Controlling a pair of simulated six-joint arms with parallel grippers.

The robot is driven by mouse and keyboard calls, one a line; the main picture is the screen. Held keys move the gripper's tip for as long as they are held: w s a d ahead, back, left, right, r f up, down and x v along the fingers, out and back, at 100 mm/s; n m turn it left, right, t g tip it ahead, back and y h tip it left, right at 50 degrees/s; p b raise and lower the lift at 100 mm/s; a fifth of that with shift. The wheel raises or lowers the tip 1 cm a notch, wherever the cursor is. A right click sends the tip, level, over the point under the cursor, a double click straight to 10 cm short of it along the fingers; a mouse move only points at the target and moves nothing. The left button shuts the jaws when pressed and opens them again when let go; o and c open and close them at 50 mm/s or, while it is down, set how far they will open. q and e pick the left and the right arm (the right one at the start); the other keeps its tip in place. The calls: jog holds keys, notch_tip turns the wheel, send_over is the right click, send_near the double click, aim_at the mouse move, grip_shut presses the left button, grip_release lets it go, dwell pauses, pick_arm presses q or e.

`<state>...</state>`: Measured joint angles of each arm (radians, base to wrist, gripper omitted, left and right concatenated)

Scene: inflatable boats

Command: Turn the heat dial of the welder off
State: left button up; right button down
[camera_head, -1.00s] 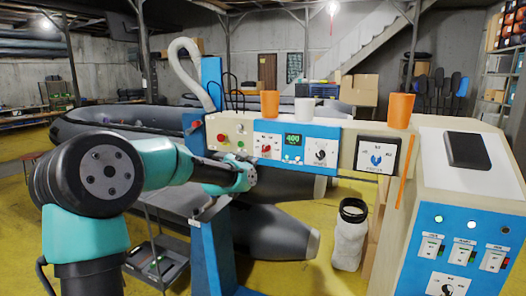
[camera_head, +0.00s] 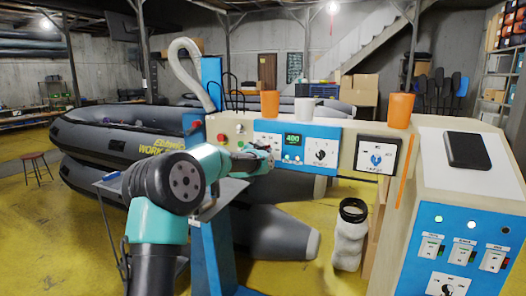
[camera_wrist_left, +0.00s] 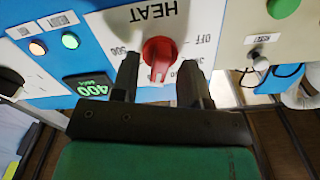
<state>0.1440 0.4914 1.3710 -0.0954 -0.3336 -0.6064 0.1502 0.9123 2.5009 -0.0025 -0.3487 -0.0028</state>
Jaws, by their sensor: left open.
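The heat dial is a red knob (camera_wrist_left: 158,50) on a white plate marked HEAT, upside down in the left wrist view. OFF and 500 are printed on opposite sides, and the knob seems to point between the numbers. The green display (camera_wrist_left: 86,87) reads 400 and also shows in the head view (camera_head: 293,140). My left gripper (camera_wrist_left: 160,66) is open, with one finger on each side of the knob; contact cannot be told. In the head view my left gripper (camera_head: 266,157) covers the dial on the welder panel (camera_head: 322,133). My right gripper is not in view.
A blue control cabinet (camera_head: 465,235) is at the right. Grey inflatable boats (camera_head: 110,140) lie behind my arm.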

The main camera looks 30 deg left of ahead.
pick_arm(q)
grip_shut()
dwell(0.4)
dwell(0.4)
jog(key=n, duration=2.3)
jog(key=shift+a+f+n, duration=0.1)
jog(key=shift+n, duration=0.3)
